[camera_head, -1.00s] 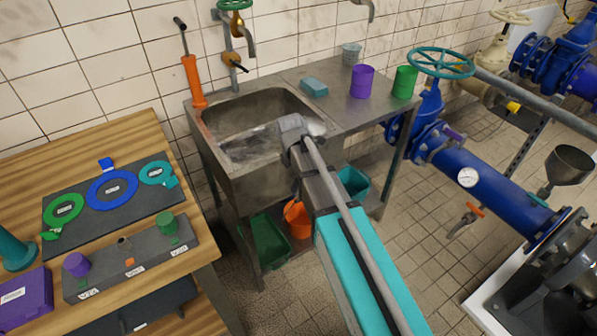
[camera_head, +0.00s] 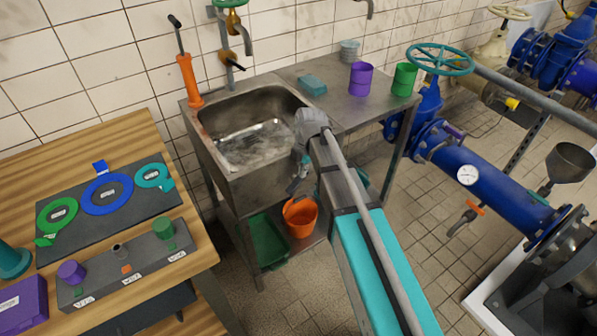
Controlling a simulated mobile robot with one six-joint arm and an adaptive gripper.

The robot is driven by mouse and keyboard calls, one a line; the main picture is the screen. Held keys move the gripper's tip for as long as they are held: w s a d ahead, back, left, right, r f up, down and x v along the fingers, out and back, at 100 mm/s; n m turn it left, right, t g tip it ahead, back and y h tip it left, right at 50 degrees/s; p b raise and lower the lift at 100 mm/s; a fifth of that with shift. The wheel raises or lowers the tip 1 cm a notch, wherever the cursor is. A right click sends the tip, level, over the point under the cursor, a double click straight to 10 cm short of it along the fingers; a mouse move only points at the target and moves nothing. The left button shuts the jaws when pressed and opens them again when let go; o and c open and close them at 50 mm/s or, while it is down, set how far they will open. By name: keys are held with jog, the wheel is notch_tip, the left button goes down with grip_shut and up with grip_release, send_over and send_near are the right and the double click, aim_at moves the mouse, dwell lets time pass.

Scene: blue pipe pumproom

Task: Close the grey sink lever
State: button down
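The sink (camera_head: 213,158) is a steel basin in a steel counter against the tiled wall. Above its back edge, a grey spout (camera_head: 247,40) hangs from a pipe with a green handwheel (camera_head: 229,3). Lower on that pipe is an orange-yellow fitting with a small dark grey lever (camera_head: 235,66) that sticks out to the right and slightly down. My gripper (camera_head: 293,190) points down in front of the sink's right front side, well away from the lever. It is small and partly behind my arm, so its finger opening cannot be told. Nothing is visibly held.
An orange hand pump (camera_head: 188,80) stands left of the basin. A blue sponge (camera_head: 312,86), purple cup (camera_head: 361,80) and green cup (camera_head: 404,80) stand on the counter. An orange bucket (camera_head: 300,219) is below. A wooden table (camera_head: 120,135) stands left; blue pipes (camera_head: 485,180) run at right.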

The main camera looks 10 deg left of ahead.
jog(key=shift+w+d+f+g+y, duration=0.2)
jog(key=shift+w+d+g+y, duration=0.05)
jog(key=shift+w+g+y, duration=0.05)
jog(key=shift+w+d+f+b, duration=0.45)
jog(key=shift+d+f+b, duration=0.1)
jog(key=shift+b, duration=0.25)
jog(key=shift+d, duration=0.1)
jog(key=shift+r, duration=0.1)
dwell(0.4)
notch_tip(320, 180, up, 4)
jog(key=p, duration=0.4)
jog(key=w+d+r+p, duration=0.4)
jog(key=r+p, duration=0.3)
jog(key=shift+d+r+p, duration=0.2)
jog(key=shift+d+p, duration=0.1)
dwell(0.4)
